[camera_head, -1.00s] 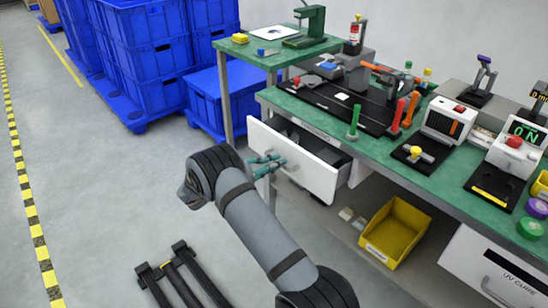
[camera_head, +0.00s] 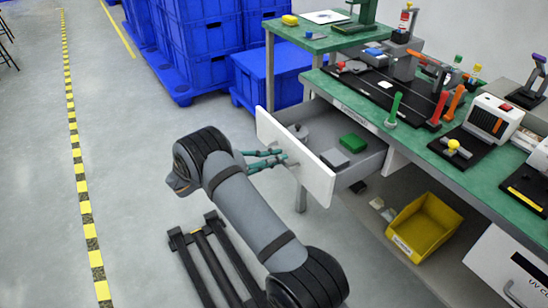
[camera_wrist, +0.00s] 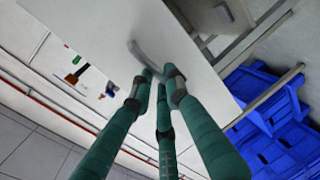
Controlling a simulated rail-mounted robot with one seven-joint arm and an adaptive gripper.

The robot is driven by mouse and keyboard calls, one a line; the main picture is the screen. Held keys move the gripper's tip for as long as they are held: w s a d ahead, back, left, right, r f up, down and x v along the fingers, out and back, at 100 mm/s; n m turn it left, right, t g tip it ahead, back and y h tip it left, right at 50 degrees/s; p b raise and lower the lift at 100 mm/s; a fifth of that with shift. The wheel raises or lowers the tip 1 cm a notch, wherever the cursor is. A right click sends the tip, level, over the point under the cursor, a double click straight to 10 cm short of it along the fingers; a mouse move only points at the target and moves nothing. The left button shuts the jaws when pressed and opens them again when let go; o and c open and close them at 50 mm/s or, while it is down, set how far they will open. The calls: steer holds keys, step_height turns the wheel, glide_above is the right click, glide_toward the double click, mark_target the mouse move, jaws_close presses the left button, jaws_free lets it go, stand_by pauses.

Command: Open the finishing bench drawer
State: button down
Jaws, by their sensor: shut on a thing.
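The finishing bench drawer has a white front panel (camera_head: 312,172) and stands well out from under the green-topped bench (camera_head: 375,110). Its inside shows a green block (camera_head: 353,142), a dark grey block (camera_head: 334,158) and a round grey item (camera_head: 299,131). My gripper (camera_head: 280,159) has teal fingers and is at the outer face of the front panel, shut on the drawer handle. In the wrist view the grey curved handle (camera_wrist: 146,58) runs down to the fingertips (camera_wrist: 160,76); part of it is hidden by them.
Another white drawer front (camera_head: 510,270) is at lower right. The floor left of my arm is clear up to the striped line (camera_head: 83,186).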

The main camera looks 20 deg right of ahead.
steer(key=c, duration=1.7)
jaws_free()
steer(key=v, duration=1.2)
steer(key=shift+w+d, duration=0.1)
steer(key=shift+d, duration=0.05)
